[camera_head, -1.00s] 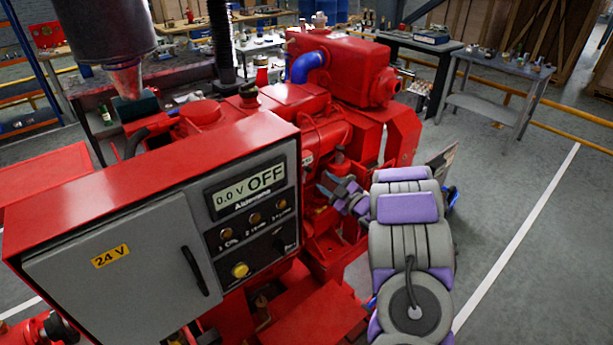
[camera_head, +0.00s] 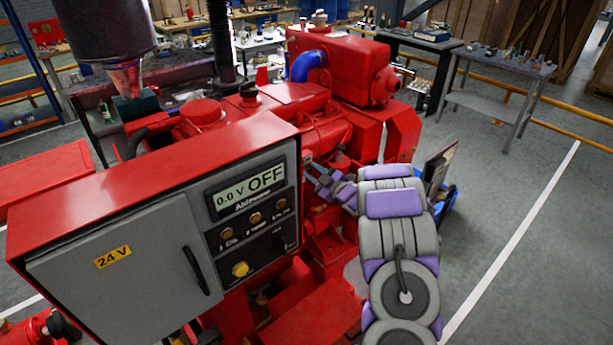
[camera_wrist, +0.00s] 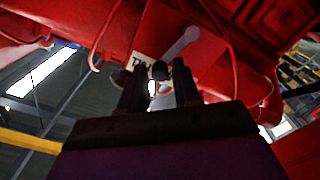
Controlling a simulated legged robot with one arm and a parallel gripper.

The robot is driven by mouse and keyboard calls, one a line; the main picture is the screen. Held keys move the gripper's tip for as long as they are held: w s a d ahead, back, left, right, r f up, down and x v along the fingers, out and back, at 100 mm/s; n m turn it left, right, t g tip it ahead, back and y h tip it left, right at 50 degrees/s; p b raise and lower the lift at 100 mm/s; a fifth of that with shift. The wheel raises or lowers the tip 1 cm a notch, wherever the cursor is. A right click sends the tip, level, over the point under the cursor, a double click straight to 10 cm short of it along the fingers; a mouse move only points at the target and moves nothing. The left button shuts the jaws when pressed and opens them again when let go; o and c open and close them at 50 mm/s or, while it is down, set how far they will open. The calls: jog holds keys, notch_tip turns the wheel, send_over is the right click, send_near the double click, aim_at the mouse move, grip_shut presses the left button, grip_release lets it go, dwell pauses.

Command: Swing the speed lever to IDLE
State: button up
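The speed lever (camera_wrist: 180,43) shows in the wrist view as a grey arm slanting down to the left from a round upper end. A dark knob (camera_wrist: 159,70) sits at its lower end. A pale label plate (camera_wrist: 142,63) lies behind it, its lettering mostly hidden. My gripper (camera_wrist: 158,86) is open, with one dark finger on each side of the knob in the picture and gaps between. I cannot tell how deep the knob is between them. In the head view my gripper (camera_head: 312,172) reaches left to the engine side (camera_head: 328,135); the lever cannot be made out there.
The red control cabinet (camera_head: 150,175), its display reading 0.0 V OFF, stands close left of my arm. Red engine parts and thin pipes (camera_wrist: 105,35) surround the lever. A grey work table (camera_head: 500,75) stands at the back right.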

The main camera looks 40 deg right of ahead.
jog(key=c, duration=0.3)
jog(key=shift+c, duration=0.2)
jog(key=shift+a, duration=0.6)
jog(key=shift+s+a+b, duration=0.1)
jog(key=shift+a+b, duration=0.2)
jog(key=shift+a, duration=0.45)
dwell(0.5)
